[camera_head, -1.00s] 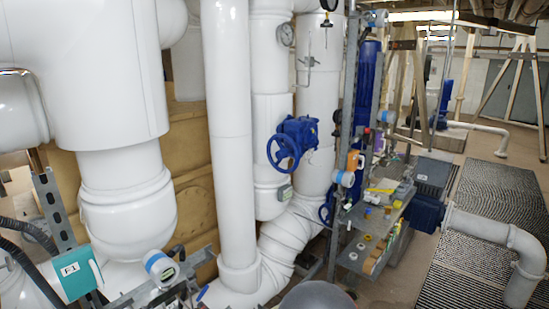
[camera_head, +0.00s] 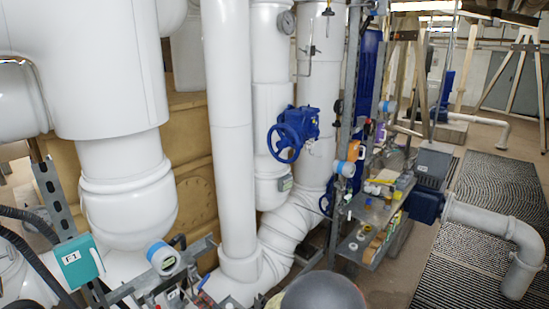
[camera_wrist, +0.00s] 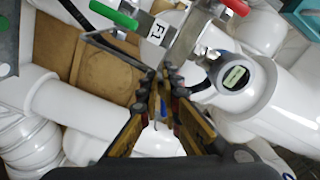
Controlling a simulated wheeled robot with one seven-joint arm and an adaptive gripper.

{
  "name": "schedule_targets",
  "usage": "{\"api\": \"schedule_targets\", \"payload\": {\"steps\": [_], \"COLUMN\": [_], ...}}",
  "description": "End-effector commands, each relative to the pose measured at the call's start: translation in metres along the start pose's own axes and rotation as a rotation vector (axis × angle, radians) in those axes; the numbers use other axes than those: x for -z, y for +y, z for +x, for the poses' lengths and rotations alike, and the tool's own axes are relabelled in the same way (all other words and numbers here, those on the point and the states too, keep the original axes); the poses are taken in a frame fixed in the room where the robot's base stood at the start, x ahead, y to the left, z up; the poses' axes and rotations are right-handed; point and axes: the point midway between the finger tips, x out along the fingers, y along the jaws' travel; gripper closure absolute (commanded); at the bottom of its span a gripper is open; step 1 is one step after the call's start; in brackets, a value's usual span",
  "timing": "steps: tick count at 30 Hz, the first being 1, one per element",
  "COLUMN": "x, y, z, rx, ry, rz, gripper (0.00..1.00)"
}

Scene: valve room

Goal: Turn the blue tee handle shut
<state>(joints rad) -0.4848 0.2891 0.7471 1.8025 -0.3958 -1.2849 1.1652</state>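A small blue handle (camera_head: 205,282) shows low in the head view, at the foot of the white vertical pipe by the metal rail. Its shape is too small to make out there. In the wrist view a narrow blue piece (camera_wrist: 163,108) shows between the fingers of my gripper (camera_wrist: 161,76); I cannot tell whether it is the same handle or whether the fingers touch it. The fingertips are close together with a narrow gap, in front of a metal rail and fittings. The gripper is out of sight in the head view.
Green (camera_wrist: 113,13) and red (camera_wrist: 237,7) handles sit beyond the fingertips. A white round-faced gauge (camera_wrist: 234,76) is at their right. A blue handwheel valve (camera_head: 285,143) is higher up. White pipes crowd the left; a cluttered shelf (camera_head: 372,213) stands right of centre.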

Motion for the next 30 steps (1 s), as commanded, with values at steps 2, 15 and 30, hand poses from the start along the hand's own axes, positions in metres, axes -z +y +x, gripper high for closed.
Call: {"api": "schedule_targets", "payload": {"steps": [2, 15, 30], "x": [0.008, 0.006, -0.005], "y": [-0.012, -0.020, -0.021], "z": [0.006, 0.004, 0.001], "rx": [0.020, 0.014, 0.008], "ry": [0.014, 0.008, 0.002], "rz": [-0.008, -0.006, -0.004], "gripper": [1.00, 1.00, 1.00]}}
